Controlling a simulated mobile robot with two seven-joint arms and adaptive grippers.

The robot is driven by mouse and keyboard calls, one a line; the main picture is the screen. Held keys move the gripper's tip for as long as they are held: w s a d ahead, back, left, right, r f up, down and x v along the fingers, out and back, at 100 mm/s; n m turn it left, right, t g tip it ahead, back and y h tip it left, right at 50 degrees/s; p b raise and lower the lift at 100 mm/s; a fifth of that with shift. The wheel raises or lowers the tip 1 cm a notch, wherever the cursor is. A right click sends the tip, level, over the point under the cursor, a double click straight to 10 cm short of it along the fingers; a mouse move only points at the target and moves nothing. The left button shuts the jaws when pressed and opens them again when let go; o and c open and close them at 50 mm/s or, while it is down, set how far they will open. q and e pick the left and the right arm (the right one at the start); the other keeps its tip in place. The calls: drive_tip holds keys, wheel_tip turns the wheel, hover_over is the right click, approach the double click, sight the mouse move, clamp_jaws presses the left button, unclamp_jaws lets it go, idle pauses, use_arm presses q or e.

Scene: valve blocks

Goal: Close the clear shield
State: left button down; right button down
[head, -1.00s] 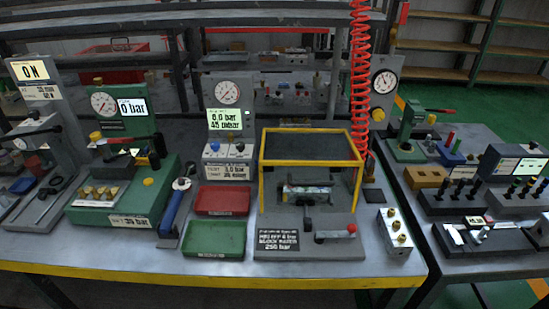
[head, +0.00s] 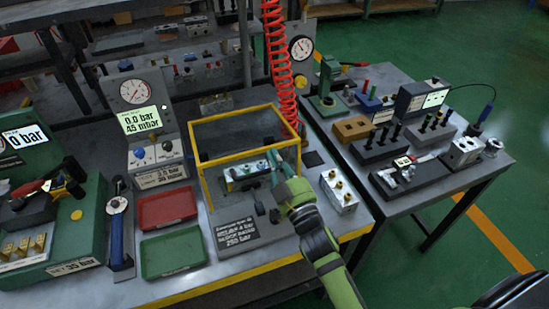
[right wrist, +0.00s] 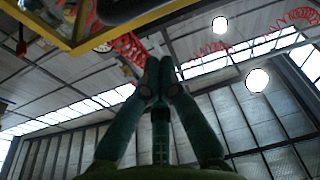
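The clear shield (head: 237,162) is a yellow-edged frame with a see-through panel, above the test station in the middle of the head view. A grey valve block (head: 246,175) is seen under it. I cannot tell the panel's exact angle. My right gripper (head: 275,160) is at the frame's front right corner in the head view; contact is unclear. In the right wrist view, its green fingers (right wrist: 160,66) meet at the tips with nothing visible between them. A yellow frame edge (right wrist: 90,35) shows at that view's upper left, apart from the fingertips. My left gripper is not seen.
Red (head: 166,207) and green (head: 173,254) trays lie left of the station. A block with brass fittings (head: 339,191) stands right of my gripper. A red coiled hose (head: 279,65) hangs behind the frame. A second table with fixtures (head: 400,150) is at the right.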

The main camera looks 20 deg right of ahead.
drive_tip(key=shift+x, duration=1.15)
drive_tip(key=f, duration=0.2)
drive_tip(key=shift+s+d+f, duration=0.2)
drive_tip(key=shift+d+f, duration=0.05)
drive_tip(key=shift+f, duration=0.15)
drive_tip(key=shift+s+d+f, duration=0.15)
drive_tip(key=shift+s+f, duration=0.05)
drive_tip(key=shift+f, duration=0.45)
drive_tip(key=shift+t, duration=0.4)
drive_tip(key=f+b, duration=0.1)
drive_tip(key=s+f+b, duration=0.1)
drive_tip(key=f+b, duration=0.1)
drive_tip(key=s+f+b, duration=0.1)
drive_tip(key=shift+s+f+b, duration=0.25)
drive_tip(key=shift+b, duration=0.15)
